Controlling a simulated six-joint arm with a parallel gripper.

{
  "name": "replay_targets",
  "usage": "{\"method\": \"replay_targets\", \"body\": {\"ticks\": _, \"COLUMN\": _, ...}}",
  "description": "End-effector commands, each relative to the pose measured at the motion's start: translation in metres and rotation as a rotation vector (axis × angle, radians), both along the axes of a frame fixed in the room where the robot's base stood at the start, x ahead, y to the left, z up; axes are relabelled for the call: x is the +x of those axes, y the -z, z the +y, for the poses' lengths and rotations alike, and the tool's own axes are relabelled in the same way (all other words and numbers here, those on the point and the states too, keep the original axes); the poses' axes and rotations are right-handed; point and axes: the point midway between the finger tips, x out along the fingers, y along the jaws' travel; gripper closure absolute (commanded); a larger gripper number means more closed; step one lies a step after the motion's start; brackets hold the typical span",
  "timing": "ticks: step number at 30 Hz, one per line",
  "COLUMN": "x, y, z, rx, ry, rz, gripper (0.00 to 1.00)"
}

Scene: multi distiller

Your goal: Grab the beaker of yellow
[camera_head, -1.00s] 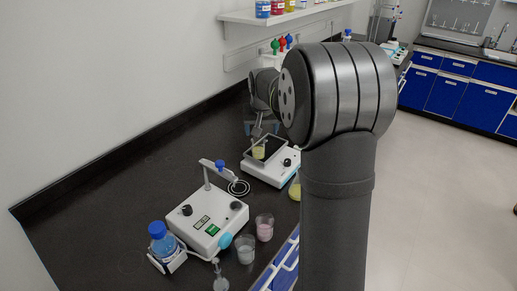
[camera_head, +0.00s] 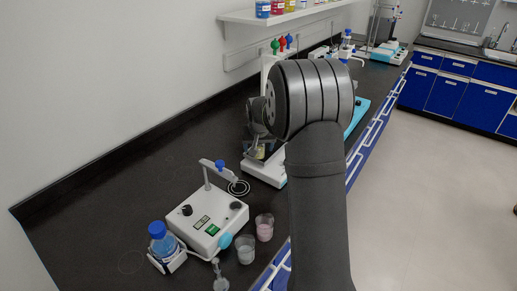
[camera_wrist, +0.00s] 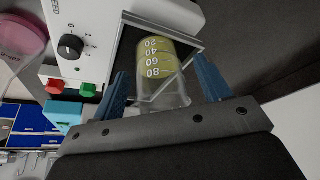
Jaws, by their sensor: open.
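The beaker of yellow (camera_wrist: 160,62) shows in the wrist view, a clear beaker with white markings and yellow contents. It stands on the dark top plate of a white stirrer (camera_wrist: 88,40). My gripper (camera_wrist: 160,70) is open, with one blue finger on each side of the beaker. I cannot tell whether either finger touches the glass.
A white device (camera_head: 212,220) with a blue bottle (camera_head: 162,240) stands nearer on the dark bench. A pink beaker (camera_head: 264,227) and a pale beaker (camera_head: 245,249) stand close to the bench's front edge. A shelf (camera_head: 280,14) with bottles hangs on the wall.

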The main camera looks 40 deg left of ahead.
Motion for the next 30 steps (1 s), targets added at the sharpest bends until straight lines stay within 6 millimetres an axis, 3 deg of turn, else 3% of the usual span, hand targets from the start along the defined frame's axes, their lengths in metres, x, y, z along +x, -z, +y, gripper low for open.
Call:
{"method": "replay_targets", "body": {"ticks": 2, "x": 0.000, "y": 0.000, "z": 0.000, "rx": 0.000, "ry": 0.000, "rz": 0.000, "gripper": 0.30}}
{"method": "replay_targets", "body": {"ticks": 9, "x": 0.000, "y": 0.000, "z": 0.000, "rx": 0.000, "ry": 0.000, "rz": 0.000, "gripper": 0.77}}
{"method": "replay_targets", "body": {"ticks": 11, "x": 0.000, "y": -0.001, "z": 0.000, "rx": 0.000, "ry": 0.000, "rz": 0.000, "gripper": 0.83}}
{"method": "replay_targets", "body": {"ticks": 20, "x": 0.000, "y": -0.004, "z": 0.000, "rx": 0.001, "ry": 0.000, "rz": -0.001, "gripper": 0.83}}
{"method": "replay_targets", "body": {"ticks": 29, "x": 0.001, "y": -0.045, "z": 0.000, "rx": 0.002, "ry": 0.001, "rz": -0.003, "gripper": 0.83}}
{"method": "replay_targets", "body": {"ticks": 30, "x": 0.003, "y": -0.049, "z": -0.010, "rx": 0.002, "ry": 0.005, "rz": -0.002, "gripper": 0.83}}
